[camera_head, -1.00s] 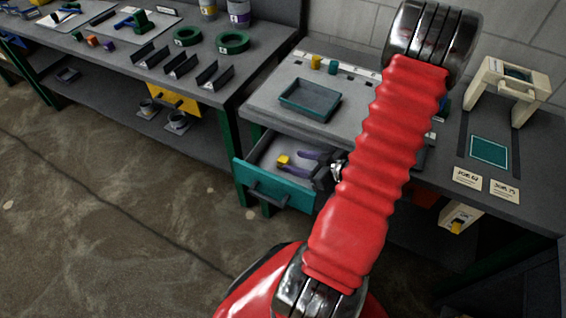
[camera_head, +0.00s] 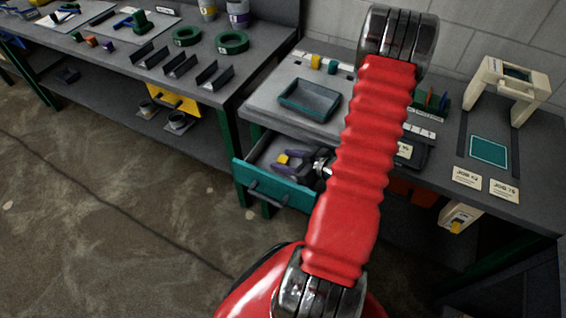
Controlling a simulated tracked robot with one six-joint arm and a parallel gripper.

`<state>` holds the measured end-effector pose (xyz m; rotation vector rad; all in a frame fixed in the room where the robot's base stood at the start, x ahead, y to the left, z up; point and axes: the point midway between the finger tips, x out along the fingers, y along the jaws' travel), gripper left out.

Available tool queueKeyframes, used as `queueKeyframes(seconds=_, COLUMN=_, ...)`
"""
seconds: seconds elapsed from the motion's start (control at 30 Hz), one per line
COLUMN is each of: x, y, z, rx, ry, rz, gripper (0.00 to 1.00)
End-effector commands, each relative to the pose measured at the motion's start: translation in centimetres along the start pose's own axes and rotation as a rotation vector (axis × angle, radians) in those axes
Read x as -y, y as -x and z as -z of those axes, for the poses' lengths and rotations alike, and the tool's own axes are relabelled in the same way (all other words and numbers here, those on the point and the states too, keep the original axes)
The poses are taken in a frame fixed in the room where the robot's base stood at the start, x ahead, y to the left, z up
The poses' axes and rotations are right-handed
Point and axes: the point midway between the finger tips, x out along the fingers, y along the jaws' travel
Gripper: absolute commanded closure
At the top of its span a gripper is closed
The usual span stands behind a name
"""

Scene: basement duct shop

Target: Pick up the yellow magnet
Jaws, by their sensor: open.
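The yellow magnet (camera_head: 283,159) is a small block inside the open teal drawer (camera_head: 276,192) under the bench. My gripper (camera_head: 281,162) reaches into the drawer from the right with its dark purple fingers spread apart. The fingertips are at the magnet, one on its far side and one on its near side in the picture. I cannot tell whether either finger touches it. My red arm hides part of the bench and the drawer's right side.
A teal tray (camera_head: 309,101) stands on the bench above the drawer. Small yellow (camera_head: 316,62) and teal (camera_head: 332,67) pieces lie behind it. A cream frame (camera_head: 513,83) stands at right. The drawer walls closely surround the gripper.

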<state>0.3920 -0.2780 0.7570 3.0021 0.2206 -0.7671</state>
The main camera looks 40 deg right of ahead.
Motion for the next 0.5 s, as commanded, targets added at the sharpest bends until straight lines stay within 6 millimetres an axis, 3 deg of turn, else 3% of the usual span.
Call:
queueKeyframes(seconds=0.17, x=0.01, y=-1.28, z=0.03, rx=0.0, ry=0.001, rz=0.001, gripper=0.5)
queueKeyframes(seconds=0.5, x=0.01, y=-1.33, z=0.04, rx=0.0, ry=0.001, rz=0.0, gripper=0.5)
